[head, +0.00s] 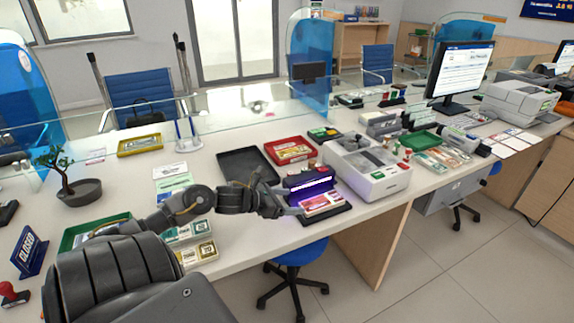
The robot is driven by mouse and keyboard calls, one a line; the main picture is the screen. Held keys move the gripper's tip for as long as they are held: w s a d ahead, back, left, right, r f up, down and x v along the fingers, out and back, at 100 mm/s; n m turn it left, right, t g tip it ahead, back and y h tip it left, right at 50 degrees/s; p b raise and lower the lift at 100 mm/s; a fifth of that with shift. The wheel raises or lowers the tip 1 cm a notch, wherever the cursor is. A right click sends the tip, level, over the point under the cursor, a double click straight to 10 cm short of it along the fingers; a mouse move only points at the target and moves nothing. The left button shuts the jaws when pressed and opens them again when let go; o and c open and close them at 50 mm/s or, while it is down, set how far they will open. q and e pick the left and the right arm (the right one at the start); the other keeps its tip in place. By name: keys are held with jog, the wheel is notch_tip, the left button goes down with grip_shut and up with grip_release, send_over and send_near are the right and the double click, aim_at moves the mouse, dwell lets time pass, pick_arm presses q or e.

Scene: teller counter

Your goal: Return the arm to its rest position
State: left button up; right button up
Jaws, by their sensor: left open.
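My left arm (200,203) comes in from the lower left and reaches out over the white counter. Its gripper (294,205) is open, at the left side of a dark device (309,179) with a purple glow. A reddish banknote (322,203) lies on the device's black base, just right of the fingertips. Whether the fingers touch the device or the note cannot be told. The fingertips are small and partly lost against the dark base. My right gripper is not in view.
A black tray (237,166) and a red tray (279,159) lie behind the gripper. A white machine (381,186) stands to the right. A potted bonsai (82,192), a green tray (67,239) and note bundles (199,252) are near the arm. A glass screen runs behind.

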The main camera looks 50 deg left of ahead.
pick_arm(q)
jog(key=shift+s+a+r, duration=0.1)
jog(key=shift+s, duration=0.15)
dwell(0.3)
jog(key=shift+r, duration=0.1)
